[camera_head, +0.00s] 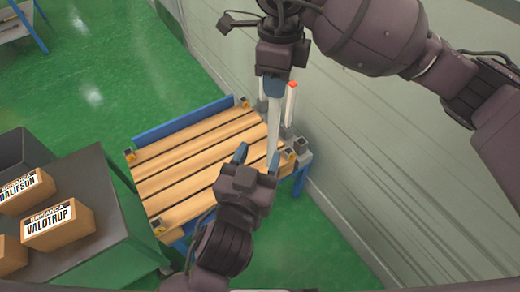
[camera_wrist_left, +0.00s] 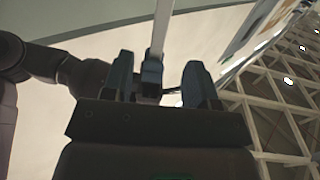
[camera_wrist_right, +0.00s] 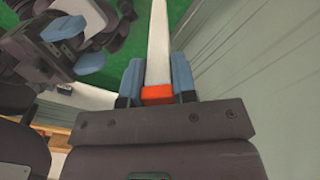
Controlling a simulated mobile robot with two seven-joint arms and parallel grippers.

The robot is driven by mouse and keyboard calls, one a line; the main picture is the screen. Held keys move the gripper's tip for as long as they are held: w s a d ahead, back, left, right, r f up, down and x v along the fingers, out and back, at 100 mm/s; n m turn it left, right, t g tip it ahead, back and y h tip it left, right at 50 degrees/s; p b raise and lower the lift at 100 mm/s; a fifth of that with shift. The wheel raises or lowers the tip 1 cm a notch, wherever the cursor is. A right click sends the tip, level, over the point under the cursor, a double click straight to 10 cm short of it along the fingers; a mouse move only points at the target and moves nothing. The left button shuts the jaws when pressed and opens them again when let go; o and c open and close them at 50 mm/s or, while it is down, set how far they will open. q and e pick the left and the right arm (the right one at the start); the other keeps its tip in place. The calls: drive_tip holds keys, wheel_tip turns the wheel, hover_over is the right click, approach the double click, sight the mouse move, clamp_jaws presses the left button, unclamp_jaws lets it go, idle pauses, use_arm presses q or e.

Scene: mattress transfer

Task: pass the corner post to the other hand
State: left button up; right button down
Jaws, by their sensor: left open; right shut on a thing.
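The corner post is a long white bar with an orange-red end (camera_wrist_right: 157,92). My right gripper (camera_head: 275,85) is shut on it near that end. The white length (camera_head: 273,125) hangs down toward my left gripper (camera_head: 257,158), which is open below, over the slatted frame. A dark blue piece is there; I cannot tell whether the fingers touch the post. My right fingers (camera_wrist_right: 157,82) close on both sides of the orange end.
A wooden slatted frame (camera_head: 190,170) with blue edges stands below. A wall (camera_head: 370,130) rises close on the right. Boxes (camera_head: 58,222) sit on a dark green unit at left.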

sight(274, 118)
use_arm(q)
drive_tip(key=shift+x, duration=6)
drive_tip(key=shift+f, duration=0.1)
clamp_jaws()
use_arm(e)
drive_tip(key=c, duration=0.8)
unclamp_jaws()
